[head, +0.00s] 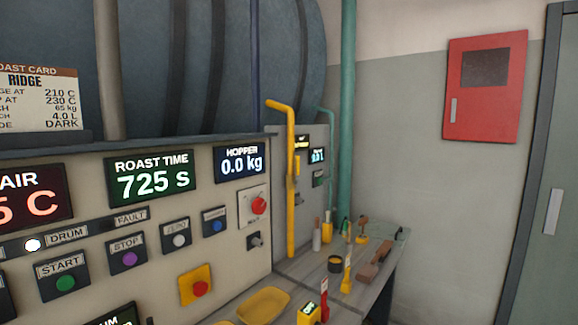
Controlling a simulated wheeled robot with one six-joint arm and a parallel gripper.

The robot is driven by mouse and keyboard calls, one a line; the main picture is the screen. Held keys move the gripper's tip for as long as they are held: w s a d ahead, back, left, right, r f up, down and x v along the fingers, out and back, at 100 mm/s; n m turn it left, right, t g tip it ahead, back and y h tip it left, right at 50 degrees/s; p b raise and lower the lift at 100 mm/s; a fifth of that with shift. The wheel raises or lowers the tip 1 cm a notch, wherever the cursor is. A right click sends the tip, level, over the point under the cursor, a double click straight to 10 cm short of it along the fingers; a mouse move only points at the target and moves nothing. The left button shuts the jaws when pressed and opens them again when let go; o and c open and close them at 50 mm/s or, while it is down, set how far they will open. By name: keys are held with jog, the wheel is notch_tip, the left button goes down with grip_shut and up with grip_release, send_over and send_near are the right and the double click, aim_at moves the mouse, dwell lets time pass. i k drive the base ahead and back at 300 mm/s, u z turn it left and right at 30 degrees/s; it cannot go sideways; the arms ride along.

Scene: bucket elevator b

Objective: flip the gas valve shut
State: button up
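A yellow pipe (291,215) stands upright at the right end of the control panel, bending left at its top. A small yellow part beside its middle may be the gas valve's lever, but it is too small to tell, and so is its position. My gripper is not in view.
The control panel (215,185) has displays reading 725 S and 0.0 kg, several buttons and a red knob (259,205). A bench (375,292) holds a yellow tray (263,305), a dark-topped cup (335,264) and small tools. A red wall box (485,88) hangs near a door (548,215).

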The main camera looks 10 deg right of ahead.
aim_at(298, 165)
jog(key=z, duration=1.5)
jog(key=i, duration=2.8)
jog(key=u, duration=3.7)
